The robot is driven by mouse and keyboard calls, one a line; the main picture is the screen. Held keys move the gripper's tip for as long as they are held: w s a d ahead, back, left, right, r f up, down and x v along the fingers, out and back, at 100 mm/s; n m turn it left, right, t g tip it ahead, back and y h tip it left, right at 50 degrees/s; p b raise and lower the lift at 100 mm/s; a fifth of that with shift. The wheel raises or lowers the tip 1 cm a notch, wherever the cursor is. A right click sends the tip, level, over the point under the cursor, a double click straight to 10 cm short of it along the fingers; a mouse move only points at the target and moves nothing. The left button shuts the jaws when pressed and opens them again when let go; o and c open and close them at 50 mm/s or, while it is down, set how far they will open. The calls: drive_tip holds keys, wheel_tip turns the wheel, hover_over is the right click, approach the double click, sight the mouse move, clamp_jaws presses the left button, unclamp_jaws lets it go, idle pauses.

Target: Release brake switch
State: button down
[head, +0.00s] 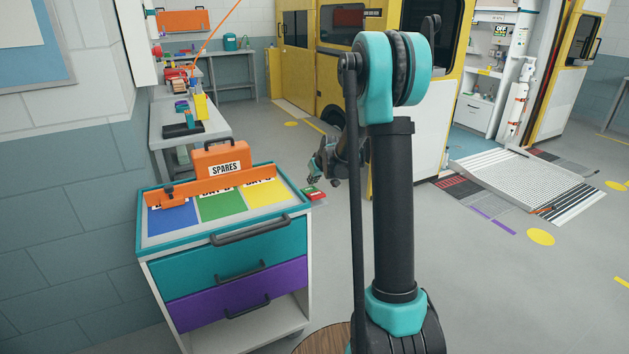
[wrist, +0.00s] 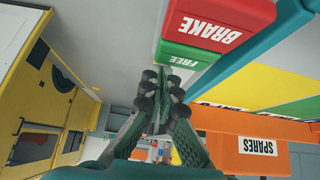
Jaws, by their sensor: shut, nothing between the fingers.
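The brake switch (head: 314,194) is a small red and green block at the right edge of the teal-topped cart (head: 222,240). In the wrist view its red part (wrist: 222,14) reads BRAKE and its green part (wrist: 188,57) reads FREE. My gripper (head: 313,178) is in the air just above and behind the switch in the head view, partly hidden by my arm. In the wrist view its fingertips (wrist: 164,84) are shut and empty, close to the FREE end. I cannot tell whether they touch it.
An orange SPARES box (head: 222,160) and an orange rail (head: 208,190) stand on the cart top, over blue, green and yellow panels. A yellow vehicle (head: 330,75) and a lowered ramp (head: 520,180) are beyond.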

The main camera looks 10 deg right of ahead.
sight(318, 191)
drive_tip(key=shift+w+r, duration=0.1)
drive_tip(key=shift+r, duration=0.4)
drive_tip(key=r, duration=0.2)
drive_tip(key=shift+w+a+r, duration=0.15)
drive_tip(key=shift+w+r, duration=0.1)
drive_tip(key=shift+r, duration=0.15)
drive_tip(key=v, duration=1)
drive_tip(key=shift+w+r, duration=0.2)
drive_tip(key=s+d+f+m+g, duration=0.1)
drive_tip(key=s+f, duration=0.4)
drive_tip(key=s, duration=0.7)
drive_tip(key=s+f+m+g+h, duration=0.1)
drive_tip(key=s+f, duration=0.4)
drive_tip(key=s, duration=0.7)
drive_tip(key=s+d+f+m+h, duration=0.1)
drive_tip(key=s+f, duration=0.4)
drive_tip(key=s, duration=0.8)
drive_tip(key=shift+d+m+g, duration=0.3)
drive_tip(key=shift+d+g, duration=0.05)
drive_tip(key=shift+g, duration=0.05)
